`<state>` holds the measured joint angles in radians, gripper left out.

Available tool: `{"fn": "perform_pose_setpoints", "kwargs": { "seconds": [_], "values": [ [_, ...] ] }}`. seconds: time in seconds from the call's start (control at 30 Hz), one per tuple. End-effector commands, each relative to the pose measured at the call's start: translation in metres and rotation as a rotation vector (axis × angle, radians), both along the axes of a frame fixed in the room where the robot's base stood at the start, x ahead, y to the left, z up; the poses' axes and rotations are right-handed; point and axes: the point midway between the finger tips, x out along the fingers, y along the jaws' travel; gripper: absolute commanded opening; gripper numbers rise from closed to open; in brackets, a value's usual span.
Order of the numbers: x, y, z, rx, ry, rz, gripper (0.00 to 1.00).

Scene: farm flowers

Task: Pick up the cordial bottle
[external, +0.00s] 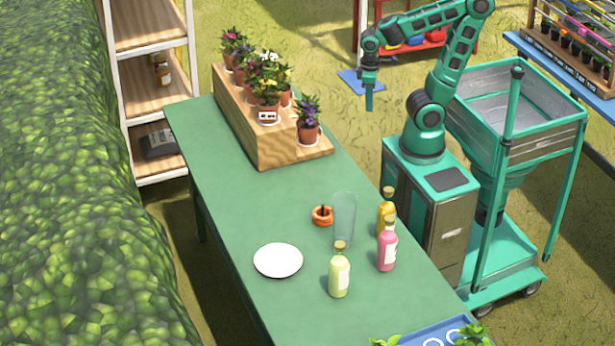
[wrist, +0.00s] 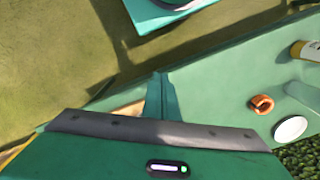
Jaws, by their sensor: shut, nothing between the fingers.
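Three corked bottles with pale labels stand upright on the green table (external: 215,165) in the external view: a pale yellow-green bottle (external: 340,275), a pink bottle (external: 387,250) and an orange-yellow bottle (external: 386,212). I cannot tell which is the cordial bottle. In the wrist view, one yellow bottle (wrist: 304,50) is cut by the right edge. My gripper (external: 369,101) is shut and empty, pointing down beyond the table's far right side, well away from the bottles. Its fingers show together in the wrist view (wrist: 160,97).
A clear glass (external: 344,218) stands close to the bottles, with an orange ring-shaped item (external: 322,215) and a white plate (external: 278,260) nearby. A wooden stepped stand (external: 285,148) holds potted flowers. A blue tray (external: 425,335) sits at the near end.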

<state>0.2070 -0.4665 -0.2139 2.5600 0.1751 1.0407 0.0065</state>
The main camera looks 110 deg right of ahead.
Motion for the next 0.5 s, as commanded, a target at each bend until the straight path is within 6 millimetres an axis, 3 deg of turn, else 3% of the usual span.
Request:
{"fn": "perform_pose_setpoints", "kwargs": {
  "seconds": [0.4, 0.5],
  "values": [
    [0.0, 0.0, 0.0, 0.0, 0.0, 0.0, 0.0],
    [0.0, 0.0, 0.0, 0.0, 0.0, 0.0, 0.21]
  ]
}}
